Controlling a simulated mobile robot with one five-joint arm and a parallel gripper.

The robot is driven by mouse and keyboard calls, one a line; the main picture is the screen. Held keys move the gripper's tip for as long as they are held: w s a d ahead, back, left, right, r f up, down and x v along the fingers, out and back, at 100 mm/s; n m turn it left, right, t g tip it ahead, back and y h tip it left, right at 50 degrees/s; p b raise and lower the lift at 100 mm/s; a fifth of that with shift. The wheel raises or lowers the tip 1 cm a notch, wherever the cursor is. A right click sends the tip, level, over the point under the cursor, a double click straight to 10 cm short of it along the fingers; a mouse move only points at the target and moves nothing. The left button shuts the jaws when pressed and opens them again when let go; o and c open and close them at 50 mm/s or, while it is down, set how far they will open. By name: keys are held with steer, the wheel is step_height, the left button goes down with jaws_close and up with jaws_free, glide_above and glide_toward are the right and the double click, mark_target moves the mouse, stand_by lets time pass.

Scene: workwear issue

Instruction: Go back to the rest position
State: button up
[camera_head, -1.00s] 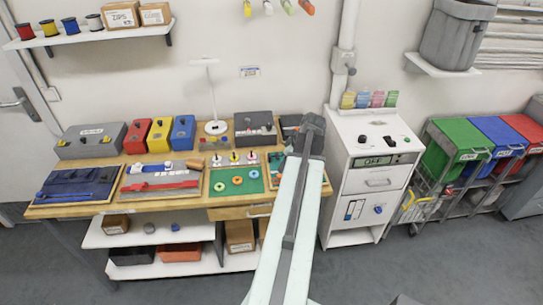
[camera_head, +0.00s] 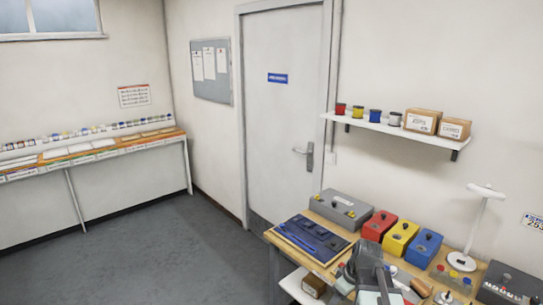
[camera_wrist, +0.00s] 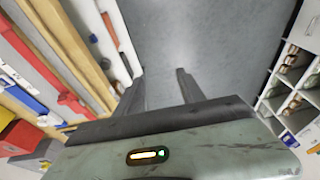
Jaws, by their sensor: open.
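My gripper (camera_wrist: 163,88) is open in the wrist view. Its two dark fingers stand apart with grey floor between them and nothing held. In the head view my arm's dark end (camera_head: 368,268) shows at the bottom, in front of the wooden workbench (camera_head: 328,268), and hides part of its top. I cannot make out the fingers there.
The bench carries a dark blue tray (camera_head: 306,240), a grey box (camera_head: 340,209), red (camera_head: 379,225), yellow (camera_head: 400,238) and blue (camera_head: 423,248) boxes and a white lamp (camera_head: 462,262). A wall shelf (camera_head: 392,131) hangs above. Floor (camera_head: 150,245) is clear at left.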

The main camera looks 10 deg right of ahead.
steer(key=s+a+m+g+h, duration=0.1)
steer(key=s+a+m, duration=0.1)
steer(key=a, duration=0.4)
steer(key=s+a+m+g+h, duration=0.1)
steer(key=s+a+m, duration=0.2)
steer(key=a+m, duration=0.2)
steer(key=shift+s+a+f, duration=0.35)
steer(key=shift+a, duration=0.15)
steer(key=shift+c, duration=1.2)
steer(key=shift+d, duration=0.1)
